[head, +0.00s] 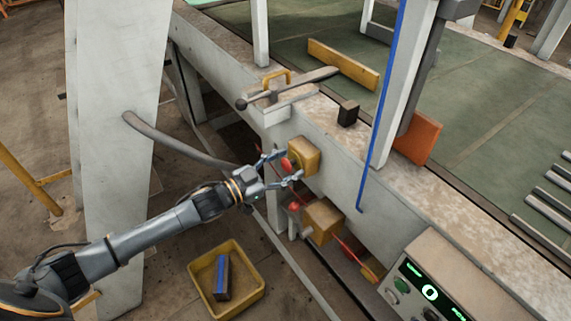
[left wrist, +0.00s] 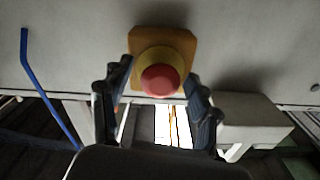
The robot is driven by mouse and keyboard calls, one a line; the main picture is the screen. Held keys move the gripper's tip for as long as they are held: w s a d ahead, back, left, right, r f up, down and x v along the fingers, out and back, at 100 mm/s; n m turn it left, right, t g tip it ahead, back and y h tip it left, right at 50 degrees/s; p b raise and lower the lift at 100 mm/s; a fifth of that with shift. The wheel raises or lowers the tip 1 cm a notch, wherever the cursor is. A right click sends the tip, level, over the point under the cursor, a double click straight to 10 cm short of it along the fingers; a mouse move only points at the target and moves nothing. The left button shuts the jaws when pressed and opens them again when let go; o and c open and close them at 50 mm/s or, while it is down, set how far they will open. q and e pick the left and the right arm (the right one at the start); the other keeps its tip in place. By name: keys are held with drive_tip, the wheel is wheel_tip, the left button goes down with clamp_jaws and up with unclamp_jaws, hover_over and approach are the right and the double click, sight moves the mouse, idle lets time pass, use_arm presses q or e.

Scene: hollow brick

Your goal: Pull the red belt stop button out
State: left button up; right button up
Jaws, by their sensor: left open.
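The red belt stop button (head: 287,164) sticks out of a yellow box (head: 304,155) on the side of the pale conveyor frame. In the left wrist view the red button (left wrist: 161,82) faces me, with a yellow collar and a yellow box (left wrist: 176,45) behind it. My left gripper (head: 279,169) is open, its fingers on either side of the button. In the left wrist view the fingers (left wrist: 158,97) stand apart left and right of it, with a gap to the button on both sides. My right gripper is not in view.
Below is a second yellow box (head: 323,219) with a red knob (head: 294,207) and a red cord. A lever (head: 300,85) lies on the ledge above. A pale post (head: 112,150) stands left. A control panel (head: 430,285) is lower right. A yellow bin (head: 257,283) sits on the floor.

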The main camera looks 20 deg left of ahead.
use_arm(q)
drive_tip(key=shift+c, duration=0.2)
clamp_jaws()
drive_tip(key=shift+s+a+p, duration=0.25)
drive_tip(key=shift+s+p, duration=0.1)
drive_tip(key=shift+p, duration=0.05)
drive_tip(key=shift+f, duration=0.1)
drive_tip(key=shift+o, duration=0.2)
unclamp_jaws()
drive_tip(key=shift+s+a, duration=0.15)
drive_tip(key=shift+s, duration=0.1)
drive_tip(key=v, duration=1.2)
